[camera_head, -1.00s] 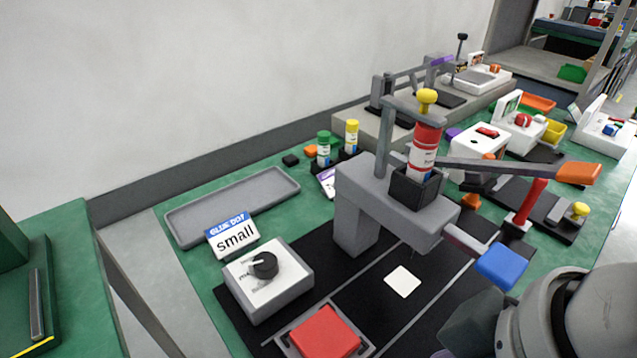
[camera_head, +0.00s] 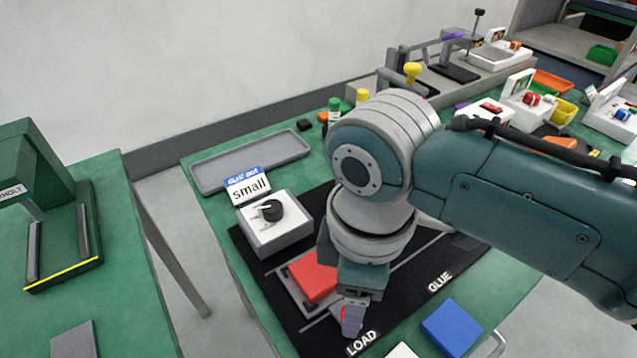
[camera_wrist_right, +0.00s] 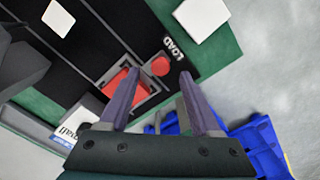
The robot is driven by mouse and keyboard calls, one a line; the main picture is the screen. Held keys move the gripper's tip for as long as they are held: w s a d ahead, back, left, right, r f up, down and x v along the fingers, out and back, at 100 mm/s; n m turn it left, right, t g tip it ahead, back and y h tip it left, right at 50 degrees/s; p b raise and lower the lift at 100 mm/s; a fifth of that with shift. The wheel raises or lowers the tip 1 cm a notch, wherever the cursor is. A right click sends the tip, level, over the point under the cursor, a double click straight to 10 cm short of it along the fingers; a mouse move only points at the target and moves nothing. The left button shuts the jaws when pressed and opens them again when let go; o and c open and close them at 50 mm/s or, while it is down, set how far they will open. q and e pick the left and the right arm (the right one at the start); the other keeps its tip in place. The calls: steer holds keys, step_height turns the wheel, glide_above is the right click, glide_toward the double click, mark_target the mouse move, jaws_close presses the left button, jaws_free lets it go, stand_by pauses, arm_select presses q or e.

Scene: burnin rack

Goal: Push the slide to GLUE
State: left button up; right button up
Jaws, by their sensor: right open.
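The slide is a red plate (camera_head: 312,279) in a grey frame on the black base, at the LOAD end (camera_head: 362,343) of the track. A small red knob (camera_wrist_right: 160,65) shows at its front end. The GLUE label (camera_head: 439,282) lies farther right along the base. My right gripper (camera_head: 352,327) points down over the knob end. In the wrist view its fingers (camera_wrist_right: 160,74) are open, with the knob between their tips in the picture. Contact cannot be told. My right arm hides the glue stand and much of the track. My left gripper is not in view.
A grey tray (camera_head: 252,160) lies behind. A blue block (camera_head: 452,326) lies at the front right. The floor gap separates another green table at left.

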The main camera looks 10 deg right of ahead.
steer(key=shift+f+b, duration=0.4)
steer(key=shift+f, duration=1.2)
steer(key=shift+c, duration=0.3)
jaws_close()
